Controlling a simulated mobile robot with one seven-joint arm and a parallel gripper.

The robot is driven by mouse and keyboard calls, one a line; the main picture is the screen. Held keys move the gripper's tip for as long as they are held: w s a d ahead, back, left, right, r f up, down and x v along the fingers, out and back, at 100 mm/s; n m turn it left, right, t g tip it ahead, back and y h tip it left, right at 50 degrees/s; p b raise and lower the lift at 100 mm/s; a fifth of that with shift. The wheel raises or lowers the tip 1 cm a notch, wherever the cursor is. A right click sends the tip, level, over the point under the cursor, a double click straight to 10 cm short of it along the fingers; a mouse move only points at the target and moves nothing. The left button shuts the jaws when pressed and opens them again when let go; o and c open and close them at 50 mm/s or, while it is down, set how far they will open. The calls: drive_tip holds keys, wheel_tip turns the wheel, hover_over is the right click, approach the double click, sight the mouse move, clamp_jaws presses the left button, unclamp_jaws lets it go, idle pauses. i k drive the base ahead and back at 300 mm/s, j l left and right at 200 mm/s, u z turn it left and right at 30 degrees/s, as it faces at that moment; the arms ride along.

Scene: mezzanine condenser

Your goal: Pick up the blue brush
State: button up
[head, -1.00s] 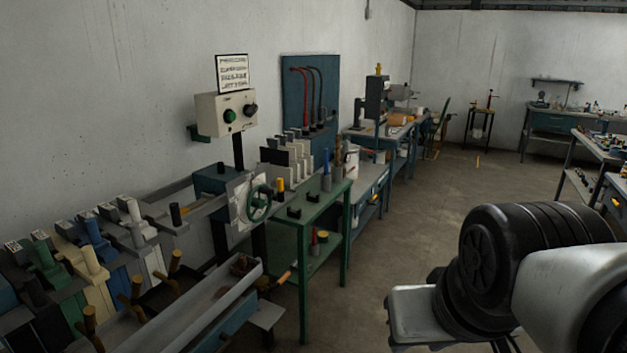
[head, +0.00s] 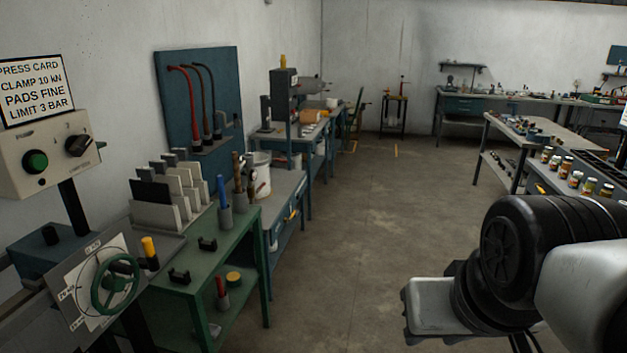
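A slim blue upright thing (head: 221,190), which may be the blue brush, stands in a small grey holder (head: 225,217) on the top of the green table (head: 222,250). It is too small to tell for sure that it is a brush. Brown-handled tools (head: 238,172) stand in another holder just to its right. My arm shows at the lower right, well apart from the table.
A press with a green handwheel (head: 115,281) and a control box (head: 48,155) stands at the left. Card-like plates (head: 165,195) stand on the green table. A white bucket (head: 261,175) is behind it. The middle floor (head: 360,220) is clear. A bench with jars (head: 575,180) is at the right.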

sight(219, 178)
drive_tip(key=i+z, duration=0.1)
drive_tip(key=i, duration=1.55)
drive_tip(key=i+u, duration=0.3)
drive_tip(key=u, duration=0.15)
drive_tip(key=i+u, duration=0.35)
drive_tip(key=u, duration=0.15)
drive_tip(key=i+l+u, duration=0.2)
drive_tip(key=u, duration=0.25)
drive_tip(key=i+u, duration=0.25)
drive_tip(key=u, duration=0.2)
drive_tip(key=i+u, duration=0.25)
drive_tip(key=u, duration=0.15)
drive_tip(key=i+l+u, duration=0.1)
drive_tip(key=i+u, duration=0.15)
drive_tip(key=u, duration=0.2)
